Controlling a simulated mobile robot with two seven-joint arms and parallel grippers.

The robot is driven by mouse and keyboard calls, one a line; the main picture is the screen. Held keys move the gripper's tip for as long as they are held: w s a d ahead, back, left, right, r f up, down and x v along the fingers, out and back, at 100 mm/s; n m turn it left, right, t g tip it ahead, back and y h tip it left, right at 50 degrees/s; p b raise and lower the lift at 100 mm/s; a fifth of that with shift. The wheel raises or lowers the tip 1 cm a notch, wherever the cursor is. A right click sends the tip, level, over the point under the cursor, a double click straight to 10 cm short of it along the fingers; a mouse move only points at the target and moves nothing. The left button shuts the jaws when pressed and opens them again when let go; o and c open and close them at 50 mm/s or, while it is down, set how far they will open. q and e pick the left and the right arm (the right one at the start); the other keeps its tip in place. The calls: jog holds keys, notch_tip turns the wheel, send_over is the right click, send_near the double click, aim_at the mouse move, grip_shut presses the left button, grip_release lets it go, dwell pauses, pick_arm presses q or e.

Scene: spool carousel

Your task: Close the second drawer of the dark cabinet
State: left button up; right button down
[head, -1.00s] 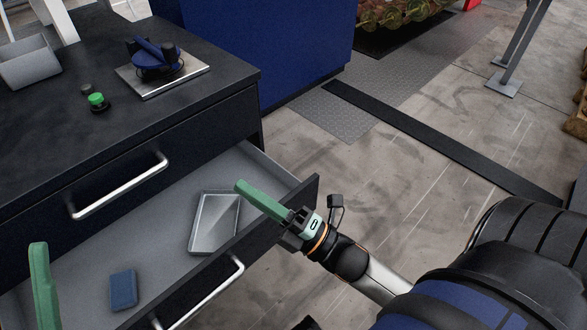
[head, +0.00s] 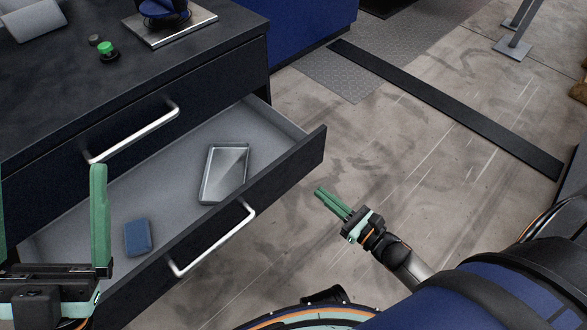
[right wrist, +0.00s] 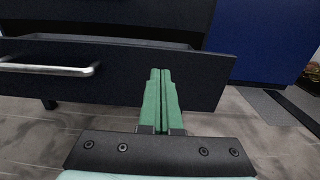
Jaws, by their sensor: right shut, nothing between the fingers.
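The dark cabinet (head: 225,70) stands at the left in the head view. Its second drawer (head: 292,172), below the closed top drawer, is pulled out. It has a silver bar handle (head: 216,240), and its front also shows in the right wrist view (right wrist: 115,88). My right gripper (head: 322,193) is shut and empty, outside the drawer near the right end of its front. In the right wrist view its green fingers (right wrist: 160,72) point at the drawer front, right of the handle. My left gripper (head: 50,180) is open at the lower left, partly cut off by the frame.
A grey metal tray (head: 225,172) and a blue block (head: 137,237) lie in the drawer. A green button (head: 105,47) and a metal plate (head: 170,28) are on the cabinet top.

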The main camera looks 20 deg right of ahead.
aim_at(283, 162)
pick_arm(q)
notch_tip(283, 162, down, 3)
jog(key=shift+d+r+b, duration=0.1)
jog(key=shift+d+b, duration=0.05)
jog(key=shift+b, duration=1.05)
pick_arm(e)
jog(key=x, duration=1.1)
jog(key=shift+w+a, duration=0.1)
jog(key=shift+w, duration=0.25)
jog(key=shift+w, duration=0.1)
